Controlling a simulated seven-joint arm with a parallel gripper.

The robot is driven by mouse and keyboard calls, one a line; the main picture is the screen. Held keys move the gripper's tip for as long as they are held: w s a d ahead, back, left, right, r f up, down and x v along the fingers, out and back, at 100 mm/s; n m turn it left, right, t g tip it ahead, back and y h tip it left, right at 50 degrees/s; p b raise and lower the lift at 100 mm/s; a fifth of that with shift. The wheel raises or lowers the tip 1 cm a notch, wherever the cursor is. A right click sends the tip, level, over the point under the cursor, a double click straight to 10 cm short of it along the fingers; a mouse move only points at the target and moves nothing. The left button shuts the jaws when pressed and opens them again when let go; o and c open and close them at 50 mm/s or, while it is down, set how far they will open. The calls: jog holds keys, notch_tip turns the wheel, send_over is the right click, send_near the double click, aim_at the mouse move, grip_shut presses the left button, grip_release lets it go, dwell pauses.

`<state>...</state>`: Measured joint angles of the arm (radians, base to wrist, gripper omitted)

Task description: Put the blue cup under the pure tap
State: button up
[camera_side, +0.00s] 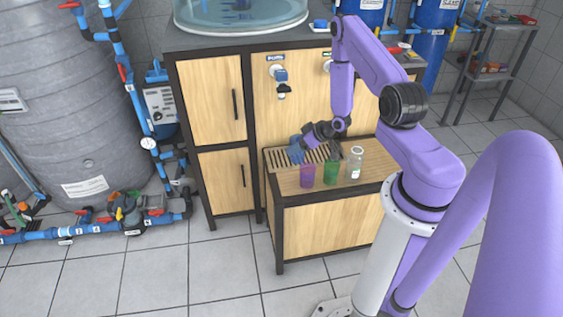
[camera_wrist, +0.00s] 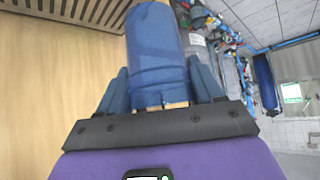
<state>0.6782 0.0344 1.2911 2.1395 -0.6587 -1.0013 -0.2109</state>
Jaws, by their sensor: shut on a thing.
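My gripper (camera_side: 297,154) is shut on the blue cup (camera_side: 295,141), near the slatted drip grate (camera_side: 278,161) of the low wooden bench. In the wrist view the blue cup (camera_wrist: 155,45) sits between the two blue fingers of the gripper (camera_wrist: 158,68). I cannot tell whether the cup touches the grate. One tap (camera_side: 281,77) with a blue label is on the cabinet front, above and slightly left of the cup. A second tap (camera_side: 327,66) with a green label is further right, partly hidden by my arm. The label words are too small to read.
A purple cup (camera_side: 307,176), a green cup (camera_side: 331,173) and a clear glass (camera_side: 354,163) stand on the bench top, right of and nearer than the gripper. A large grey tank (camera_side: 65,110) and blue pipes stand at the left. The tiled floor in front is clear.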

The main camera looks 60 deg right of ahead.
jog(key=shift+s+d+r, duration=0.1)
jog(key=shift+d+r, duration=0.05)
jog(key=shift+d, duration=0.25)
jog(key=shift+w+d+n, duration=0.15)
jog(key=shift+w+n, duration=0.05)
jog(key=shift+n, duration=0.1)
jog(key=shift+w+d+f, duration=1.1)
jog(key=shift+w+f, duration=0.85)
jog(key=shift+f, duration=0.2)
jog(key=shift+w+d+f, duration=1.05)
jog(key=shift+w+f, duration=0.9)
jog(key=shift+f, duration=0.25)
jog(key=shift+w+d+f, duration=1.1)
jog(key=shift+w+f, duration=0.85)
jog(key=shift+f, duration=0.2)
jog(key=shift+f, duration=0.1)
jog(key=o, duration=1)
